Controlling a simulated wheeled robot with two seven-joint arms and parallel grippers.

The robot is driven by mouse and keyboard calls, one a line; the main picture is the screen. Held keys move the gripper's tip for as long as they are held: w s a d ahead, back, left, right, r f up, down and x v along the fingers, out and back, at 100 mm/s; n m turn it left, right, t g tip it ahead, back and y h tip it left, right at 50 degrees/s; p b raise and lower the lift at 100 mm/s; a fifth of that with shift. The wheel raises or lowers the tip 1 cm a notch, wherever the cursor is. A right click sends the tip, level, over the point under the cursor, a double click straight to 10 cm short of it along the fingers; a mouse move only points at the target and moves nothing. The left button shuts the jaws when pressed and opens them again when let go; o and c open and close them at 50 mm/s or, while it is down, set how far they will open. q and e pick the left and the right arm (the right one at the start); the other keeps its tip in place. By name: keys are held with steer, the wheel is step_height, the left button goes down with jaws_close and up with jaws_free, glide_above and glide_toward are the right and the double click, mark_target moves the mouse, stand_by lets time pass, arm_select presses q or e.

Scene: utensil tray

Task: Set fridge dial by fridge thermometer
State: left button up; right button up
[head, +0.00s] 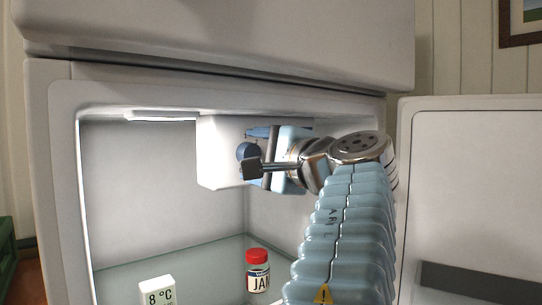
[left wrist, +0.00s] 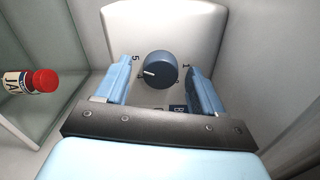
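The fridge thermometer (head: 157,292) is a white block at the lower left of the head view and reads 8 °C. The dial (left wrist: 160,69) is a dark blue round knob on a white housing (head: 217,155) under the fridge ceiling. In the left wrist view its white pointer points left and slightly down. A 5 shows at its upper left and a 1 at its right; other markings are small or hidden by the fingers. My left gripper (head: 259,157) is at the dial, open, with one finger on each side and gaps to the knob. My right gripper is out of view.
A jam jar (head: 258,276) with a red lid stands on the glass shelf (head: 205,268), left of my left arm. The open fridge door (head: 470,185) is at the right.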

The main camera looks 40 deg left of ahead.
arm_select(q)
steer(key=v, duration=1.4)
steer(key=shift+a, duration=0.15)
